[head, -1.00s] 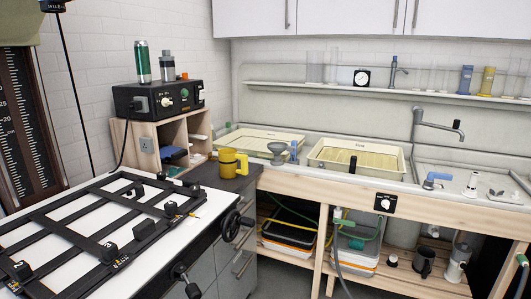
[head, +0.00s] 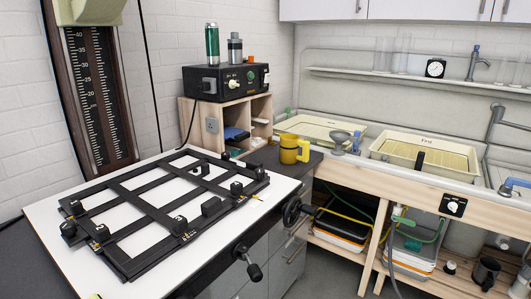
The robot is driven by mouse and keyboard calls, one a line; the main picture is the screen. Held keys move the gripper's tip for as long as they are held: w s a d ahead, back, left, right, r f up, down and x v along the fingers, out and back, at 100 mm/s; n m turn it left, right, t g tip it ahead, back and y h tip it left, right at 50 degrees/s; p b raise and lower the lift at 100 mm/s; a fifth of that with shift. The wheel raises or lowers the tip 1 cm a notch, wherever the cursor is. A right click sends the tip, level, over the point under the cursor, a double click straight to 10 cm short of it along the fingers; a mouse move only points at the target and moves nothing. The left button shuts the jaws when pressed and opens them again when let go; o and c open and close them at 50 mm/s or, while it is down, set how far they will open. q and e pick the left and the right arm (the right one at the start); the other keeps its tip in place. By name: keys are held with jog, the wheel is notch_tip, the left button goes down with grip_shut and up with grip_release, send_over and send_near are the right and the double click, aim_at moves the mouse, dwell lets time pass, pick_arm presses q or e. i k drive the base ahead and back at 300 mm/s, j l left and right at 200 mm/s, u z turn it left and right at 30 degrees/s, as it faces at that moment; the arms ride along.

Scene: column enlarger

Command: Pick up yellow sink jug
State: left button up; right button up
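A yellow jug (head: 289,150) stands upright on the dark worktop (head: 268,157) between the white table and the sink bench. Its handle points right, and nothing touches it from above. Neither of my grippers shows in the head view.
The white table (head: 140,225) with a black easel frame (head: 125,190) fills the left front. A crank handle (head: 250,268) sticks out from its right side. Trays (head: 385,150) lie in the sink bench behind. A black control box (head: 228,85) stands on a wooden cabinet. Floor shows at lower right.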

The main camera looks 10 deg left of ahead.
aim_at(290, 143)
jog(key=i+l+u, duration=0.25)
jog(key=i+l, duration=0.35)
jog(key=i+l+u, duration=0.25)
jog(key=i+l, duration=0.5)
